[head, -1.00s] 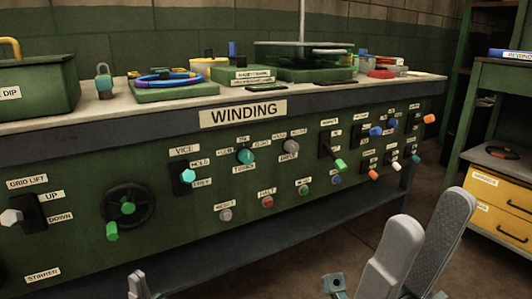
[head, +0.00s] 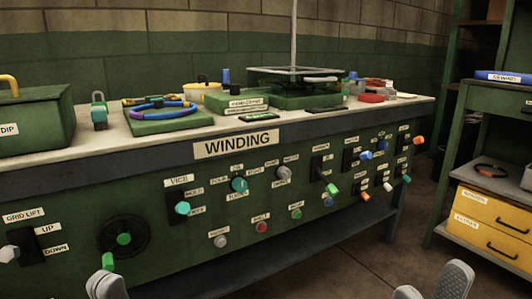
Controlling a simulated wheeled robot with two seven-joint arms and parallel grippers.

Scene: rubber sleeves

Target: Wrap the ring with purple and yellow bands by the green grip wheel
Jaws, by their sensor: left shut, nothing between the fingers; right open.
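A ring (head: 178,110) with purple, blue and yellow parts lies on a green block on the bench top at the left. The green grip wheel (head: 140,240) is a dark handwheel on the bench's front panel, with a green hub and a green grip (head: 106,262) at its lower left. My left gripper (head: 107,284) shows only its fingertips at the bottom edge, just below the grip; it is shut, and I see nothing in it. My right gripper (head: 433,285) is at the bottom right, open and empty, well away from the bench panel.
The panel, under the WINDING label (head: 238,141), carries several knobs and levers, including a teal VICE knob (head: 182,208) right of the wheel. A green DIP box (head: 40,150) stands at the left end. Yellow drawers (head: 492,213) stand at the right. Open floor lies between.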

